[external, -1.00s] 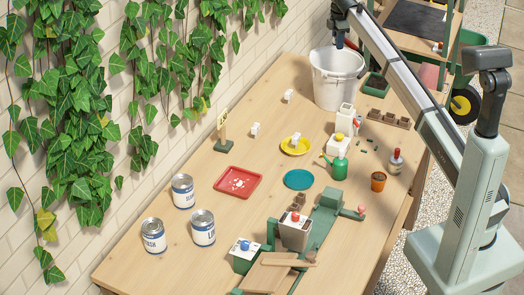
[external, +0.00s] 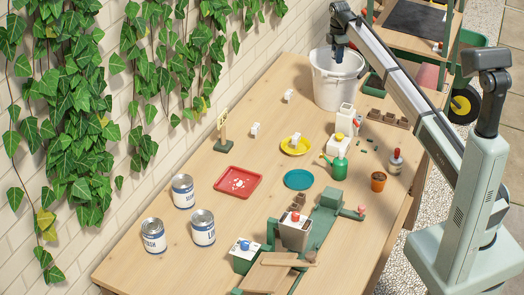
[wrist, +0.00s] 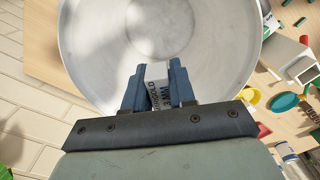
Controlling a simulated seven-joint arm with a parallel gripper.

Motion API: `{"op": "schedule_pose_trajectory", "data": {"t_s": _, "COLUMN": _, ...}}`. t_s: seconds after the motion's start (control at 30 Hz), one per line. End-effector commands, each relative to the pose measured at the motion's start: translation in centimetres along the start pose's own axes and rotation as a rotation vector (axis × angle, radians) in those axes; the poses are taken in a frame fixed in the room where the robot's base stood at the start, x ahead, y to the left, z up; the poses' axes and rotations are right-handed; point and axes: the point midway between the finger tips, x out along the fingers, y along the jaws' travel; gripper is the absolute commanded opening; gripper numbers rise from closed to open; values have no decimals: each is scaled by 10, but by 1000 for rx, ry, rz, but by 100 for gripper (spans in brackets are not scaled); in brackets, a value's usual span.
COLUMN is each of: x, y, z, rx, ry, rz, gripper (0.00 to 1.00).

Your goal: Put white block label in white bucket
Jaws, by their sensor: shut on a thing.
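The white bucket (external: 337,82) stands at the far end of the table, and its open mouth fills the upper part of the wrist view (wrist: 205,30). My gripper (external: 338,52) is over the bucket's mouth, pointing down. In the wrist view my gripper (wrist: 155,78) is shut on a white block label (wrist: 157,72) with dark printed letters. The held block shows against the bucket's pale inside. I cannot tell how far its lower end is from the bucket floor.
Small white blocks stand on the table (external: 254,129) and farther back (external: 289,96); another sits on a yellow plate (external: 296,150). A white dispenser (external: 346,118) stands near the bucket. A red tray (external: 238,183) and several cans (external: 183,191) are nearer the front.

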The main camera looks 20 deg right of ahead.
Motion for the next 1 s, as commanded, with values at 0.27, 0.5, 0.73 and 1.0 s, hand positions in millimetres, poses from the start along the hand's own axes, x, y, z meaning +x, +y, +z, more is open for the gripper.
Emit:
{"op": "schedule_pose_trajectory", "data": {"t_s": 0.27, "x": 0, "y": 0, "z": 0, "rx": 0, "ry": 0, "rz": 0, "gripper": 34}}
{"op": "schedule_pose_trajectory", "data": {"t_s": 0.5, "x": 0, "y": 0, "z": 0, "rx": 0, "ry": 0, "rz": 0, "gripper": 55}}
{"op": "schedule_pose_trajectory", "data": {"t_s": 0.73, "x": 0, "y": 0, "z": 0, "rx": 0, "ry": 0, "rz": 0, "gripper": 55}}
{"op": "schedule_pose_trajectory", "data": {"t_s": 1.0, "x": 0, "y": 0, "z": 0, "rx": 0, "ry": 0, "rz": 0, "gripper": 55}}
